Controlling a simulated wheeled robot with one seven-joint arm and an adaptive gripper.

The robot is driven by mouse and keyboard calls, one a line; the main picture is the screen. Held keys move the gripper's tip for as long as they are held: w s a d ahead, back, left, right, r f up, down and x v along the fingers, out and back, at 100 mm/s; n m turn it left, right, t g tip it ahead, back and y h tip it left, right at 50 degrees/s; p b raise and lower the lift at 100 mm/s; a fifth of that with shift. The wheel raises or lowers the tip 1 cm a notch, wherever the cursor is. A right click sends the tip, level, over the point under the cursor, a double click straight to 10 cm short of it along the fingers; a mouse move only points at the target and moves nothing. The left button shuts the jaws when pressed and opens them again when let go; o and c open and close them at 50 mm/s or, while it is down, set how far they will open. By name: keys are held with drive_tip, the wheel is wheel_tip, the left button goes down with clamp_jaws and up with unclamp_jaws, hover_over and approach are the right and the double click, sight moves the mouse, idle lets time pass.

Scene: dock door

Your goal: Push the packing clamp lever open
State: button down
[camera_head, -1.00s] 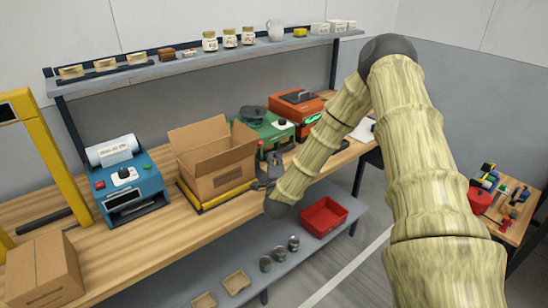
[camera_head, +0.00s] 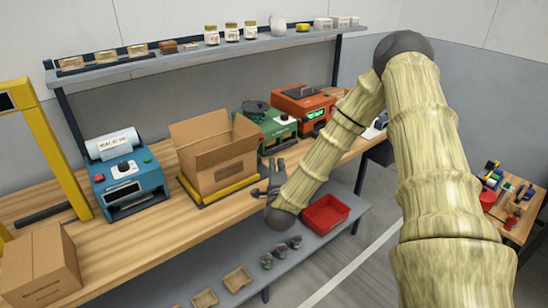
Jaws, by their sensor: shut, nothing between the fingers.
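An open cardboard box (camera_head: 222,176) stands on a low yellow-edged base (camera_head: 228,191) at the front of the wooden bench. My gripper (camera_head: 271,180) is a small dark shape just right of the box, at the bench's front edge. It is shut and empty, partly mixed in view with other dark parts there. I cannot make out a separate clamp lever; it may be among these dark parts or hidden by my arm. Whether my gripper touches anything is too small to tell.
A blue machine (camera_head: 128,186) stands left of the box, green (camera_head: 277,130) and orange (camera_head: 303,107) machines behind right. A closed carton (camera_head: 40,268) and yellow frame (camera_head: 52,150) are at left. A red bin (camera_head: 325,214) sits on the lower shelf.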

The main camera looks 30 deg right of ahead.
drive_tip(key=f+b, duration=0.1)
drive_tip(key=b, duration=0.1)
drive_tip(key=f+b, duration=0.1)
drive_tip(key=b, duration=0.2)
drive_tip(key=f+b, duration=0.1)
drive_tip(key=b, duration=0.2)
drive_tip(key=shift+s+a+f+m, duration=0.2)
drive_tip(key=shift+s+a+m, duration=0.05)
drive_tip(key=shift+a+m, duration=0.1)
drive_tip(key=shift+s+d+r+t+h+b, duration=0.3)
drive_tip(key=shift+d+r+t+b, duration=0.3)
drive_tip(key=shift+b, duration=0.7)
drive_tip(key=w+a+p+x, duration=0.1)
drive_tip(key=p+x, duration=0.3)
drive_tip(key=x, duration=0.8)
drive_tip(key=shift+w+a+r, duration=0.15)
drive_tip(key=shift+w+a, duration=0.3)
drive_tip(key=shift+w, duration=0.05)
